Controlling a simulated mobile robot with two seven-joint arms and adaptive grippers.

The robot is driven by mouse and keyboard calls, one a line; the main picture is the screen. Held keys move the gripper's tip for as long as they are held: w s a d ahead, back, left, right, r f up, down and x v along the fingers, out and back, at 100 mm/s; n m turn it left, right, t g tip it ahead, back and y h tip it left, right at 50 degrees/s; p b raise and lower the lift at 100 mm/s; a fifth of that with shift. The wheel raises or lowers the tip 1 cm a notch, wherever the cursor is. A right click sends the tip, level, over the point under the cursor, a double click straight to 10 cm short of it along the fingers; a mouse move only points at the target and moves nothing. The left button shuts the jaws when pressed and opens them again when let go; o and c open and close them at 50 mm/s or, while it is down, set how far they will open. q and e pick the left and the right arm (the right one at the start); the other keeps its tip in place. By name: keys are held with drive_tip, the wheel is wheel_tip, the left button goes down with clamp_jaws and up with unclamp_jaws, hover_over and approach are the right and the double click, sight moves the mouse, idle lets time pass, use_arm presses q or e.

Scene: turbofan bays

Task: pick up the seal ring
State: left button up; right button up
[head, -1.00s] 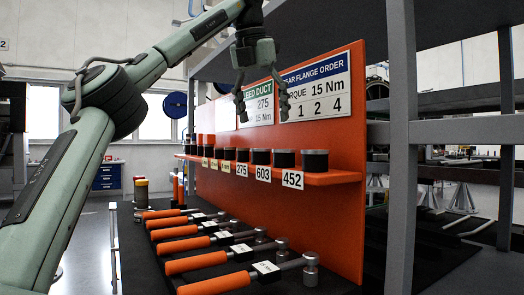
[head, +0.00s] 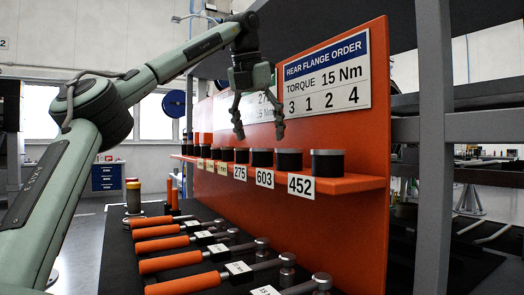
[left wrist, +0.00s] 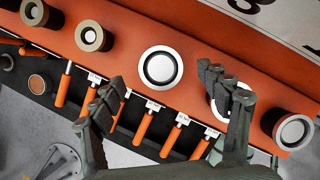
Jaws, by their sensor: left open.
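Several short black cylinders with pale ring-shaped tops stand in a row on an orange shelf (head: 345,185). Labels on its front edge read 275, 603 and 452. I cannot tell which piece is the seal ring. In the left wrist view, a silver-rimmed ring piece (left wrist: 160,67) lies between and beyond my fingers, another is partly hidden behind the right finger, and a third (left wrist: 293,132) is at the right. My left gripper (head: 259,135) is open and empty, fingers pointing down, just above the row near the 603 label. My right gripper is not in view.
Orange-handled torque tools (head: 180,262) lie in a row on a black bench below the shelf. An orange back panel (head: 350,120) with a torque sign (head: 327,75) rises behind the shelf. A grey upright post (head: 433,150) stands at the right.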

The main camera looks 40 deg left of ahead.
use_arm(q)
drive_tip(key=shift+x, duration=0.9)
drive_tip(key=shift+c, duration=0.2)
drive_tip(key=c, duration=1.3)
drive_tip(key=shift+r, duration=0.2)
